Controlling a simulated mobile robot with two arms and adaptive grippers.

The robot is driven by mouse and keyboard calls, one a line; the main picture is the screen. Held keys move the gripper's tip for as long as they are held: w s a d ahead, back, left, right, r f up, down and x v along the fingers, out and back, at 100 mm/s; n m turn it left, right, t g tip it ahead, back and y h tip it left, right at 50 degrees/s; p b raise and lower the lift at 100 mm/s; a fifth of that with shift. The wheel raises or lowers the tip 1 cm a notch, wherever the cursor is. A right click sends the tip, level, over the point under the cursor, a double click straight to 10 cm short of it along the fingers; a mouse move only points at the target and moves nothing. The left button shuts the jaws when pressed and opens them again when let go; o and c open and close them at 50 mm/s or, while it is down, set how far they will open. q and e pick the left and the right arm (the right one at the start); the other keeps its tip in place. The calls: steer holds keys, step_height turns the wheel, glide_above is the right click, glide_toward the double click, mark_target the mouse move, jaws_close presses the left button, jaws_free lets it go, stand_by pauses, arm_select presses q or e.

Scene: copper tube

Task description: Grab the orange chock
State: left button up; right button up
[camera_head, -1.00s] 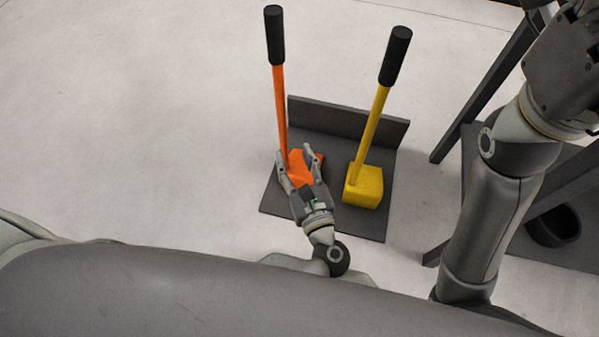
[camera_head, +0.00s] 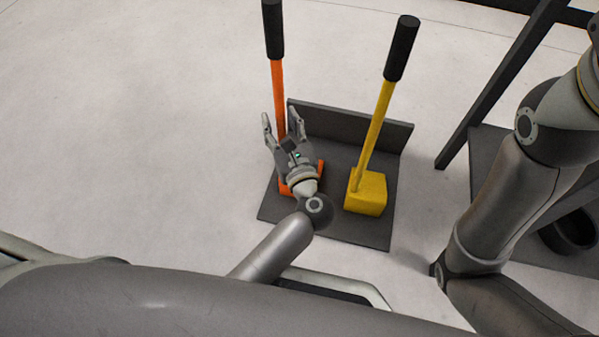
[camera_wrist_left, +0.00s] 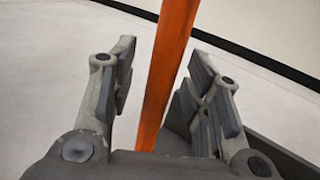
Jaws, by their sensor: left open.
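The orange chock (camera_head: 277,85) stands upright on a dark grey stand, with an orange shaft, a black grip at the top and an orange block at the bottom. My left gripper (camera_head: 281,122) is open, with its fingers on either side of the shaft. In the left wrist view the orange shaft (camera_wrist_left: 168,70) rises between the two open fingers (camera_wrist_left: 155,85), apart from both. The gripper and wrist hide most of the orange block. My right arm shows at the right edge, but its gripper is outside the picture.
A yellow chock (camera_head: 367,190) with a black grip stands right of the orange one on the same stand (camera_head: 385,215). The stand has a low back wall (camera_head: 350,125). A dark frame with a round black holder (camera_head: 568,232) is at the right. The floor at left is clear.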

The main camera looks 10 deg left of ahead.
arm_select(q)
jaws_close()
stand_by(0.3)
steer(key=shift+w+r, duration=0.1)
steer(key=shift+r, duration=0.2)
